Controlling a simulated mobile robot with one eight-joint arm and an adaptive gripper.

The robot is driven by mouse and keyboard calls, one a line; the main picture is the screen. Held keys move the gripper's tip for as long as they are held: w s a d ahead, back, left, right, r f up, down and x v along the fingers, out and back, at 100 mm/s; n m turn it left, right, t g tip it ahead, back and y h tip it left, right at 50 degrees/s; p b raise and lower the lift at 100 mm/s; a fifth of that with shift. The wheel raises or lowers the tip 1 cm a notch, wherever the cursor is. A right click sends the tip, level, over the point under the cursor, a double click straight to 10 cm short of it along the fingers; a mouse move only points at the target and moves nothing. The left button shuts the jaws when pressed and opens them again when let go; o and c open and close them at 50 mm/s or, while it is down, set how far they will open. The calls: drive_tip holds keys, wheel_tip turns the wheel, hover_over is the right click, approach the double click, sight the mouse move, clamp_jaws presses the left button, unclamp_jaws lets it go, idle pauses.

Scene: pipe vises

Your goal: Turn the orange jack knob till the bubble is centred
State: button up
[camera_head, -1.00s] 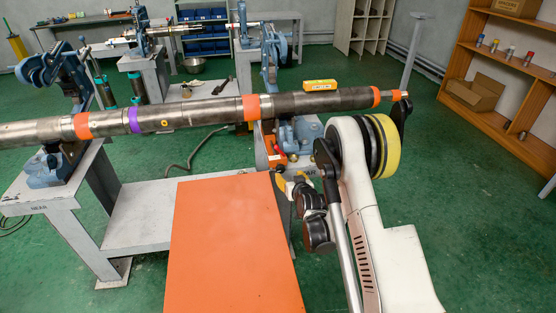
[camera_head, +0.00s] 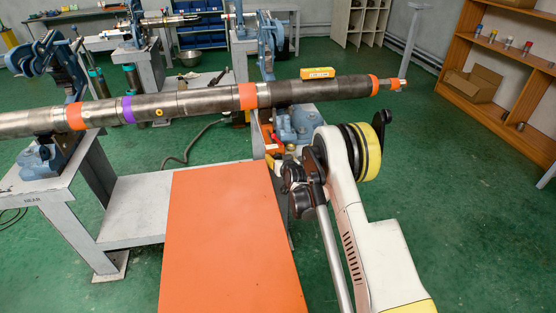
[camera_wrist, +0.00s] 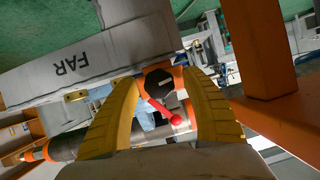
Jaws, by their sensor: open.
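A yellow level (camera_head: 318,73) lies on top of the long steel pipe (camera_head: 205,102); its bubble is too small to read. In the head view, my gripper (camera_head: 273,153) is small and partly hidden beside the blue far vise (camera_head: 298,124).
An orange panel (camera_head: 225,240) stands close on the left of my arm. The near stand (camera_head: 45,190) carries another blue vise under the pipe. A wooden shelf (camera_head: 490,70) stands at the right. Green floor is clear on the right.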

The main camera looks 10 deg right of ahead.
drive_tip(key=c, duration=1.2)
drive_tip(key=shift+m+y, duration=0.3)
drive_tip(key=shift+m, duration=0.3)
drive_tip(key=o, duration=1.2)
drive_tip(key=shift+s, duration=0.1)
drive_tip(key=v, duration=1.2)
drive_tip(key=shift+d, duration=0.1)
